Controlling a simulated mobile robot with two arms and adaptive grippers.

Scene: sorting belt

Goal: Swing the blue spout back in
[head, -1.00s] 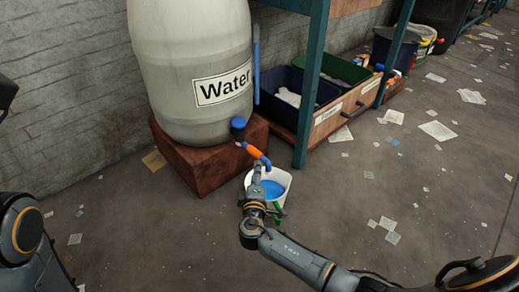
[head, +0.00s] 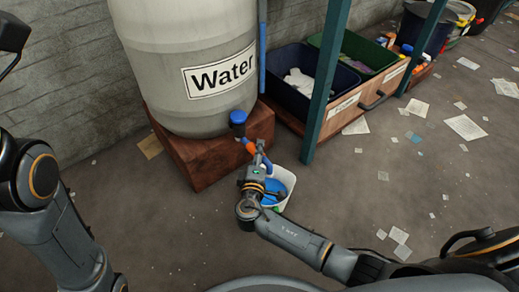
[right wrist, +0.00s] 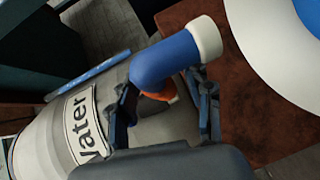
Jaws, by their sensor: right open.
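The blue spout (head: 267,162) sticks out from the orange piece (head: 248,146) at the foot of the water barrel (head: 185,70). In the right wrist view the spout (right wrist: 165,60) is a bent blue pipe with a white end. My right gripper (head: 259,160) is at the spout. In the right wrist view its open fingers (right wrist: 167,92) stand on either side of the blue bend; whether they touch it I cannot tell.
A white bucket (head: 284,199) with blue inside stands on the floor below the spout, partly behind my right wrist. The barrel rests on a brown block (head: 205,168). A teal post (head: 325,90) and bins (head: 290,98) stand to the right. Papers lie on the floor.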

